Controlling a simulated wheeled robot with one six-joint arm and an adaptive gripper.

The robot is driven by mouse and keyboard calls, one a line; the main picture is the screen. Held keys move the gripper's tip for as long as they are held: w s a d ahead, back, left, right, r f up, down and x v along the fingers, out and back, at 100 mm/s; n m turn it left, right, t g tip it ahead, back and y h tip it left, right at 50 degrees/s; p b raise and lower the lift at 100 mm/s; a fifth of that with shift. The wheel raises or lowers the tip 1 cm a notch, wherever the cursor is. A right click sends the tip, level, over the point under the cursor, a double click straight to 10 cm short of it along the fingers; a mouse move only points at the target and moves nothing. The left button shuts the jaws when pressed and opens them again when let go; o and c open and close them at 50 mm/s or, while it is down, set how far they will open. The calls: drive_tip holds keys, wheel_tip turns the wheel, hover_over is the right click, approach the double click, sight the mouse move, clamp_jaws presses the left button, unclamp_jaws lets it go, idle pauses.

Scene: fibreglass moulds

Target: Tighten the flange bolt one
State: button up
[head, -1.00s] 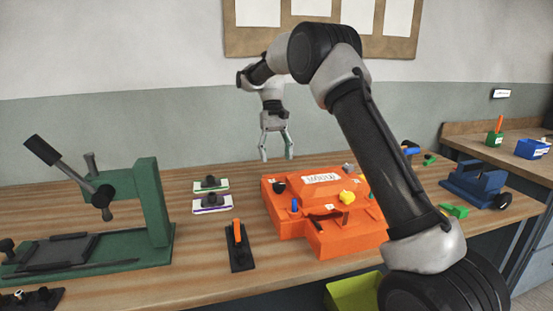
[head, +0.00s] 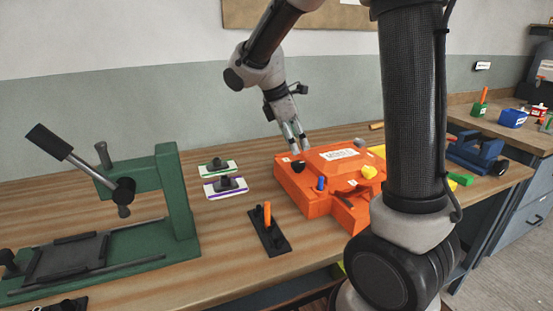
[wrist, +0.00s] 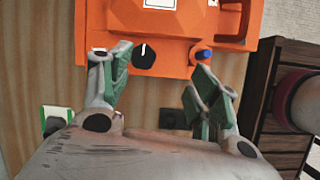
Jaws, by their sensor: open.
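The orange mould (head: 325,205) sits on the wooden bench. A black round knob-like bolt head (head: 298,167) is on its near left corner; in the wrist view this bolt head (wrist: 145,55) carries a white line. I cannot read which of these is bolt one. My gripper (head: 298,145) is open and empty, pointing down just above and behind the black bolt head. In the wrist view my gripper's fingers (wrist: 157,75) are spread, with the bolt head between them, nearer the left finger.
A green press (head: 165,210) stands at left. Two small plates with black handles (head: 226,186) and a black stand with an orange handle (head: 267,226) lie left of the mould. A blue vice (head: 475,152) is at right. Bare bench lies behind the plates.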

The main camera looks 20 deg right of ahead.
sight(297, 163)
drive_tip(key=w+f+n, duration=0.1)
drive_tip(key=f, duration=0.2)
drive_tip(key=d+f+n, duration=0.1)
drive_tip(key=f+n, duration=0.1)
drive_tip(key=w+d+f+n+t, duration=0.1)
drive_tip(key=f+n, duration=0.1)
drive_tip(key=f, duration=0.1)
drive_tip(key=shift+w+f, duration=0.3)
drive_tip(key=shift+w, duration=0.05)
drive_tip(key=c, duration=1)
